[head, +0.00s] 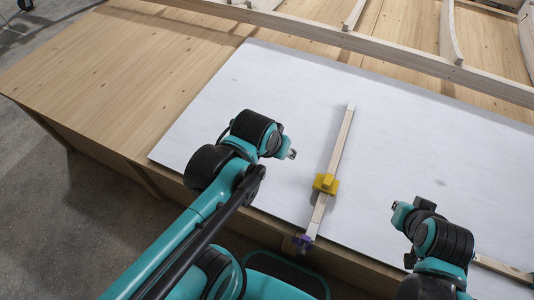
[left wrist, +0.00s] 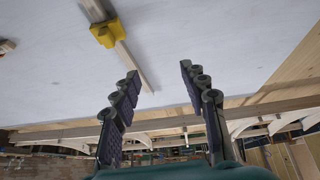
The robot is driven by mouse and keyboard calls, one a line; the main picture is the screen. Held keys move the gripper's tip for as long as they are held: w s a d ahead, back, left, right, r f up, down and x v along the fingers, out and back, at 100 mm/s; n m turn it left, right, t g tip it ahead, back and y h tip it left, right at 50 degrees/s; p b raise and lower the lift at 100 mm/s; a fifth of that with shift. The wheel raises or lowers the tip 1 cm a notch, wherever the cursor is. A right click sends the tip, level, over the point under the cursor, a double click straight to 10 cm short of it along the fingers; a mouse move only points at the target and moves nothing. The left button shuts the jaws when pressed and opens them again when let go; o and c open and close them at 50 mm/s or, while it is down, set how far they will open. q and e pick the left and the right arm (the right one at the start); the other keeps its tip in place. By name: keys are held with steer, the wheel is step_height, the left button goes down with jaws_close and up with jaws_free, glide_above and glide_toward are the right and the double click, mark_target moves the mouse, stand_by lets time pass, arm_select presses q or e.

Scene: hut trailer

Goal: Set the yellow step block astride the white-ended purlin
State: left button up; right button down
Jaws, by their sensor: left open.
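The yellow step block (head: 326,184) sits across a long pale wooden purlin (head: 340,140) on the white sheet, appearing to straddle it. The block also shows in the left wrist view (left wrist: 105,34), upper left, apart from my fingers. My left gripper (left wrist: 155,82) is open with nothing between its fingers. In the head view my left gripper (head: 291,154) is up and left of the block. My right gripper (head: 395,208) is to the right of the block; its jaws are too small to read.
Another wooden strip (head: 505,268) lies at the right, partly hidden by my right arm. A wooden frame with curved ribs (head: 350,42) runs along the back. The white sheet (head: 230,110) is clear at the left.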

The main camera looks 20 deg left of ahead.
arm_select(q)
steer(key=shift+s+a+f+t, duration=0.2)
steer(key=shift+s+a+t, duration=0.5)
steer(key=shift+s+a, duration=0.6)
stand_by(0.4)
